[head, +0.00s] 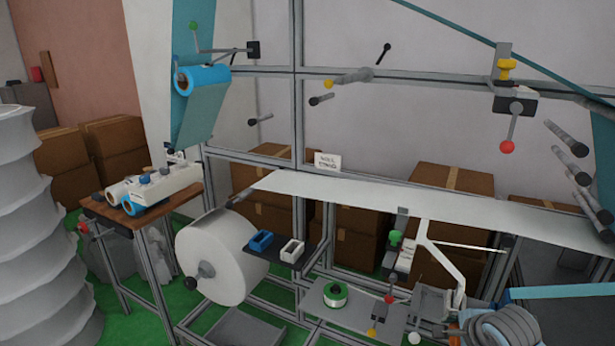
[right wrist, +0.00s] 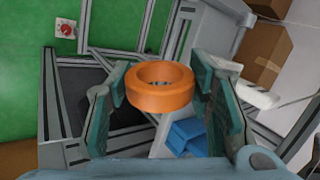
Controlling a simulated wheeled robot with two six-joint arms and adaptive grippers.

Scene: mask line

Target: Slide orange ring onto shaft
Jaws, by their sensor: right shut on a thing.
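My right gripper (right wrist: 160,85) shows in the right wrist view, with its teal fingers shut on an orange ring (right wrist: 160,103). The ring's hole faces partly toward the camera. Several shafts show in the head view: a rod with a yellow end (head: 350,77), a short dark-ended rod (head: 321,99), and black-ended rods (head: 566,140) at the right. I cannot tell which shaft the task means. My left gripper is not in view.
A blue bin (head: 261,241) and a white bin (head: 292,250) sit on a dark shelf. The blue bin (right wrist: 187,135) is below the ring in the wrist view. A large white roll (head: 228,262) and white web (head: 400,197) occupy the grey frame.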

